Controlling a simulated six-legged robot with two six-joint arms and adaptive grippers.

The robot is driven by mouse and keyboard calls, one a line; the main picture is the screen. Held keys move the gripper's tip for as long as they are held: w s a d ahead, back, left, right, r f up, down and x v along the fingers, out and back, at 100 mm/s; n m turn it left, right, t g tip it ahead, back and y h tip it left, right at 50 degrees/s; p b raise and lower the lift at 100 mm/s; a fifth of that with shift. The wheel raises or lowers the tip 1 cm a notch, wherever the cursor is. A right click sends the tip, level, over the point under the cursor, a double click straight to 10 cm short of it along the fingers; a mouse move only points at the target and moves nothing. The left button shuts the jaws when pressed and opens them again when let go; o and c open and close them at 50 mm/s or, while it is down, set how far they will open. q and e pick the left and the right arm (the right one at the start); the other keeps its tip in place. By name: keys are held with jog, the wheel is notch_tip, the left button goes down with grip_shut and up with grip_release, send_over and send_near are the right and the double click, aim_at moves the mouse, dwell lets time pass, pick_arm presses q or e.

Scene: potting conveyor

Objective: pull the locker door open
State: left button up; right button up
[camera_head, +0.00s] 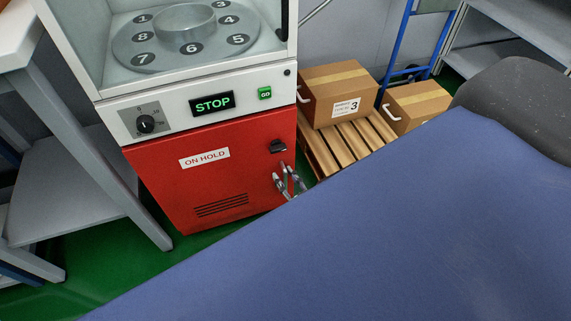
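A red door (225,179) forms the front of the cabinet under the machine. It looks shut and carries an "ON HOLD" label (204,158) and a slotted vent (221,205) low down. A small black handle (278,146) sits near its upper right corner. My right gripper (281,171) is just below the handle, in front of the door's right edge. Its fingers are spread and nothing shows between them. It looks apart from the handle; I cannot tell its distance from the door. My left gripper is not in view.
Above the door are a dial (145,123), a STOP display (212,104) and a green GO button (265,93). A grey table (85,145) stands to the left. To the right, cardboard boxes (338,95) rest on a wooden pallet (335,151). Green floor (195,252) shows below the door.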

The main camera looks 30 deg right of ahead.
grip_shut()
dwell(0.8)
